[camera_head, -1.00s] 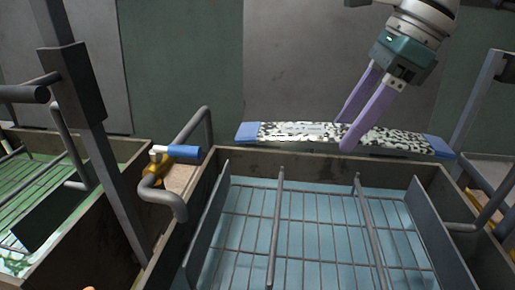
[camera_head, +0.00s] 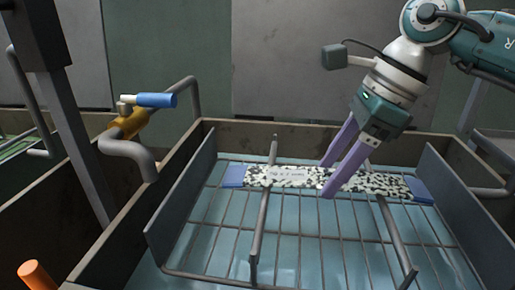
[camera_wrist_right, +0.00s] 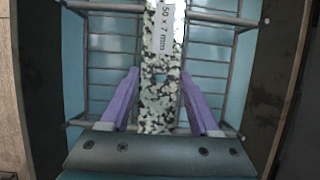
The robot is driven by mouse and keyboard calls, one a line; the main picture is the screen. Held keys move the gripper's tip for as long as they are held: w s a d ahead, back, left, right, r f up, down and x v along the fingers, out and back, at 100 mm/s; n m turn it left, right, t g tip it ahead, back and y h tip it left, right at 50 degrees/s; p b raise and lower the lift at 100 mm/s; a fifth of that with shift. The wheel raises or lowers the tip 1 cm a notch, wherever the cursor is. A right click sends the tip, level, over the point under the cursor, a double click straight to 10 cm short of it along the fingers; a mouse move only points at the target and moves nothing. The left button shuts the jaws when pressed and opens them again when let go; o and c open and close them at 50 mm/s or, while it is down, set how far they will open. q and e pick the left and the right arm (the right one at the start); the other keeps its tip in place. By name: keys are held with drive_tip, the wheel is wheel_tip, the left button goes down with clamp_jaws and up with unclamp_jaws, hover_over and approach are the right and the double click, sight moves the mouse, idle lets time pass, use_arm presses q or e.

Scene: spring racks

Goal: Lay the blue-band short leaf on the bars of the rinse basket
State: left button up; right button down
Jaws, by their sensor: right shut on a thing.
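The blue-band short leaf (camera_head: 285,176) is a flat, black-and-white speckled strip with blue ends and a printed label. In the head view it lies level across the rinse basket (camera_head: 180,205), over its two long round bars (camera_head: 260,225). I cannot tell whether it touches them. My right gripper (camera_head: 328,181), with purple fingers, is shut on the leaf near its middle. The right wrist view shows the speckled leaf (camera_wrist_right: 160,95) between the fingers, its label reading "50 x 7 mm". My left gripper is not in view.
The basket sits in a brown-walled tank (camera_head: 320,134) with bluish liquid. A tap with a blue lever (camera_head: 155,100) and a grey pipe stand at its left. An orange handle (camera_head: 38,275) shows at the lower left. The basket's front part is clear.

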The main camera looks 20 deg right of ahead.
drive_tip(key=shift+w, duration=0.1)
drive_tip(key=shift+f, duration=0.35)
drive_tip(key=shift+f+b, duration=0.1)
drive_tip(key=shift+b, duration=0.25)
drive_tip(key=shift+c, duration=0.6)
unclamp_jaws()
